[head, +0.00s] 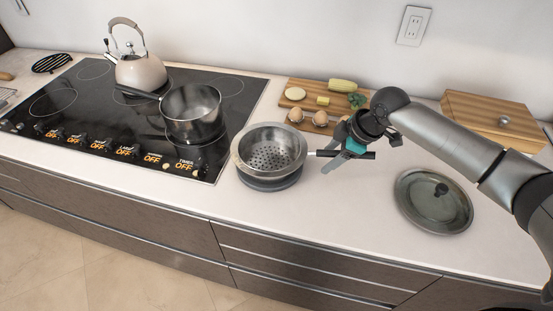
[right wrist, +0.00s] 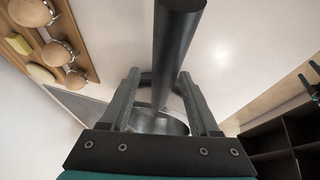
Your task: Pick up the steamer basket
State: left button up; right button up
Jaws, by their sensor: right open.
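The steamer basket (head: 270,152) is a round metal pan with a perforated bottom. It sits on a dark round base (head: 270,183) on the counter, right of the cooktop. Its black handle (head: 362,155) points right. My right gripper (head: 338,153) is at this handle, fingers pointing down-left, open. In the right wrist view the handle (right wrist: 178,50) runs lengthwise between the two open fingers (right wrist: 163,95), and part of the basket (right wrist: 160,124) shows beyond them. Whether the fingers touch the handle cannot be told. My left gripper is out of view.
A pot (head: 192,113) and a kettle (head: 140,72) stand on the black cooktop (head: 60,125). Behind the gripper lies a cutting board (head: 300,88) with eggs in holders and vegetables. A glass lid (head: 433,202) lies right; a wooden box (head: 490,118) stands behind it. The front counter is clear.

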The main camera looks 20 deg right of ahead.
jog(key=shift+w+a+f, duration=0.25)
jog(key=shift+a+f, duration=0.05)
jog(key=shift+f, duration=0.35)
jog(key=shift+c, duration=0.4)
grip_shut()
